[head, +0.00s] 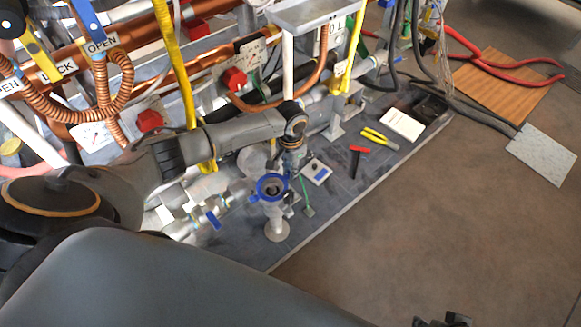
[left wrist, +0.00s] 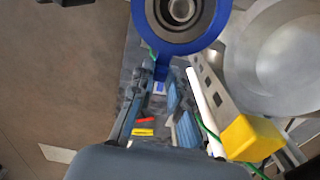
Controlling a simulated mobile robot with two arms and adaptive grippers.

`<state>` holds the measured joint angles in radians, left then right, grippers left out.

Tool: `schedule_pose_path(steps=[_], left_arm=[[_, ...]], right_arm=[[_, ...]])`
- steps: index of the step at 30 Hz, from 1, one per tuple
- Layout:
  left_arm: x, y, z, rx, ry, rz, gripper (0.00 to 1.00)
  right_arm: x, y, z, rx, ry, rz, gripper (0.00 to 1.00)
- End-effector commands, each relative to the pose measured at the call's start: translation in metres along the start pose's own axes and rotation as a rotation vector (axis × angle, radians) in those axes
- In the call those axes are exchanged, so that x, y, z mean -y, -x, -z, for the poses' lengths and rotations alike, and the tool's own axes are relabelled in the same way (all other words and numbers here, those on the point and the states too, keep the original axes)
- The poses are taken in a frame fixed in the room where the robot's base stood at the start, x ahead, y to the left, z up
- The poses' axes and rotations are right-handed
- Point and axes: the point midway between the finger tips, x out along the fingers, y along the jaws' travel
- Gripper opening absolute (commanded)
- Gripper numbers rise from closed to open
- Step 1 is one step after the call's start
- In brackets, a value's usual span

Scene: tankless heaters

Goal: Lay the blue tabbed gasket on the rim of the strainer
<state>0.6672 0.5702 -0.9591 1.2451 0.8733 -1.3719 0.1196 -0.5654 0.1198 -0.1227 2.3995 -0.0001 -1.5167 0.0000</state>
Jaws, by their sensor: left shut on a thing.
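The blue tabbed gasket (head: 262,192) is a flat ring at the top of the upright grey strainer (head: 275,212). In the left wrist view the gasket (left wrist: 212,32) encircles the strainer's dark round mouth, with a metal hex piece (left wrist: 181,9) at its middle. I cannot tell whether the ring touches the rim or is slightly above it. My left gripper (head: 291,166) reaches in from behind the gasket. Its fingers (left wrist: 155,88) are shut on the gasket's tab (left wrist: 162,70). My right gripper (head: 444,320) shows only partly at the bottom edge, its jaws unclear.
Silver pipes and a blue-handled valve (head: 212,220) lie left of the strainer. A small meter (head: 317,171), red-handled tool (head: 356,160), yellow pliers (head: 378,138) and white card (head: 402,125) lie on the dark board (head: 335,205).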

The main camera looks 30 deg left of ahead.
Motion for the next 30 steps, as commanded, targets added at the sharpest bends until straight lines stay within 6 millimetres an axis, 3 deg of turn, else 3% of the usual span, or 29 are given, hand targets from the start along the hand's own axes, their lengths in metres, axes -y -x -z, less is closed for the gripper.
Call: schedule_pose_path(steps=[17,30], left_arm=[[0.0,-0.004,0.0,0.001,0.001,0.0,0.0],[-0.001,-0.015,0.0,0.001,0.001,0.0,0.0]], right_arm=[[0.002,-0.004,-0.001,0.006,-0.002,0.003,0.39],[0.003,0.009,-0.006,0.007,-0.003,0.006,0.39]])
